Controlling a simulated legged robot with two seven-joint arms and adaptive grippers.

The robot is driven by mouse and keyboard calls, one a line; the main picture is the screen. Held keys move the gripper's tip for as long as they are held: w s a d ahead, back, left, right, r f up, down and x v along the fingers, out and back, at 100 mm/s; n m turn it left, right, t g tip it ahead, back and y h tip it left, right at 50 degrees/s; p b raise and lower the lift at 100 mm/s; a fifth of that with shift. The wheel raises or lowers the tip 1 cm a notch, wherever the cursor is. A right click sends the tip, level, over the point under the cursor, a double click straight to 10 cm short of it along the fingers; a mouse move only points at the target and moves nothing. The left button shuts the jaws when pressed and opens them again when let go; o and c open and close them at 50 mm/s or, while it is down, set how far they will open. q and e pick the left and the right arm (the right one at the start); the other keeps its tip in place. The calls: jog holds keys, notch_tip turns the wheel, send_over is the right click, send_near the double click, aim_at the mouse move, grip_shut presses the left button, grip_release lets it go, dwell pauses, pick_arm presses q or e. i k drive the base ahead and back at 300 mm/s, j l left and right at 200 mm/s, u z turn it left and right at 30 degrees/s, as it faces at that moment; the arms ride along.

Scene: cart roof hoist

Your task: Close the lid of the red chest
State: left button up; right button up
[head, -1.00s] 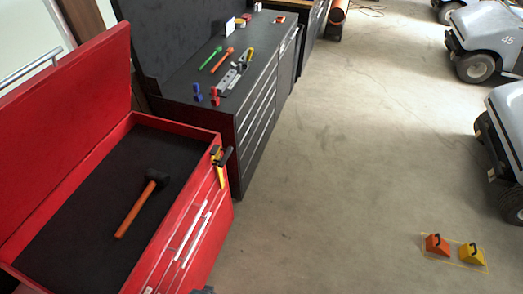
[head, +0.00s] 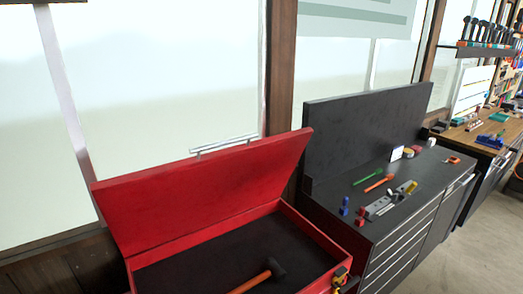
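The red chest (head: 309,224) stands at the lower middle of the head view, its front cut off by the bottom edge. Its red lid (head: 205,190) is open, raised at the back and leaning away. A silver handle bar (head: 224,145) shows above the lid's upper edge. A mallet (head: 262,275) with an orange handle and black head lies on the dark surface inside the chest. Neither of my grippers is in view.
A dark tool cabinet (head: 400,250) with a raised back panel (head: 362,125) stands right of the chest, with several small tools on top. A wooden workbench (head: 466,138) is beyond it. Windows are behind. Free floor (head: 480,255) shows at lower right.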

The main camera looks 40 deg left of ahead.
aim_at(147, 208)
jog(key=u, duration=1.6)
